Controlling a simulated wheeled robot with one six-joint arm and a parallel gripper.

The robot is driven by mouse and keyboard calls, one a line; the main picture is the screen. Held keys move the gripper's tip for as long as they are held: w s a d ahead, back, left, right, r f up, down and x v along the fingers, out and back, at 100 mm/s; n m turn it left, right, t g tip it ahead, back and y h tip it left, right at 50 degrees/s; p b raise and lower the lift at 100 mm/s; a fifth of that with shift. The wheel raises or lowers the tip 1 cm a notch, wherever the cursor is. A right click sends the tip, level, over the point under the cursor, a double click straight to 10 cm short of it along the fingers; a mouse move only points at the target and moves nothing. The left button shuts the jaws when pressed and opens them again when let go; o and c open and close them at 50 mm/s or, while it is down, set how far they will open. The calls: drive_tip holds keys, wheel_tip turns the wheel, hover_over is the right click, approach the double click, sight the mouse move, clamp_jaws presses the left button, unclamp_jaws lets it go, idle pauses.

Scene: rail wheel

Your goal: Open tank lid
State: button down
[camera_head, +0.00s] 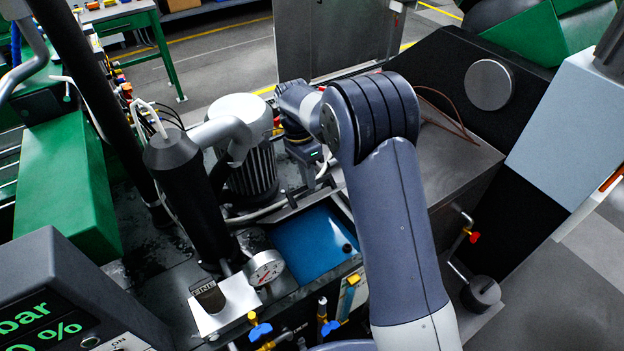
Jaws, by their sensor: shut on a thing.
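A flat blue panel (308,243) with a small dark knob lies in the machine top, left of my arm. It may be the tank lid or the inside of the tank; I cannot tell which. My arm reaches over the machine and its wrist bends down to the left. My gripper (322,166) is beyond the blue panel, right of the ribbed motor, and is shut on a thin pale part. The fingertips are small in the picture, and my arm hides the right side of this area.
A ribbed motor (252,172) and a black cylinder (188,190) stand close on the left. A pressure gauge (265,268) and blue-handled valves (260,331) are in front. A grey metal top (455,165) lies right. An upright grey panel (335,38) stands behind.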

drive_tip(key=shift+w+a+f, duration=0.2)
drive_tip(key=shift+a+f, duration=0.15)
drive_tip(key=shift+f, duration=0.3)
drive_tip(key=c, duration=1.8)
unclamp_jaws()
drive_tip(key=o, duration=0.4)
drive_tip(key=shift+w+a+f, duration=0.15)
drive_tip(key=shift+w+f, duration=0.05)
drive_tip(key=shift+w, duration=0.1)
drive_tip(key=shift+c, duration=0.2)
drive_tip(key=shift+r, duration=0.15)
drive_tip(key=v, duration=1.1)
drive_tip(key=shift+b, duration=0.4)
drive_tip(key=shift+d, duration=0.2)
drive_tip(key=shift+c, duration=0.4)
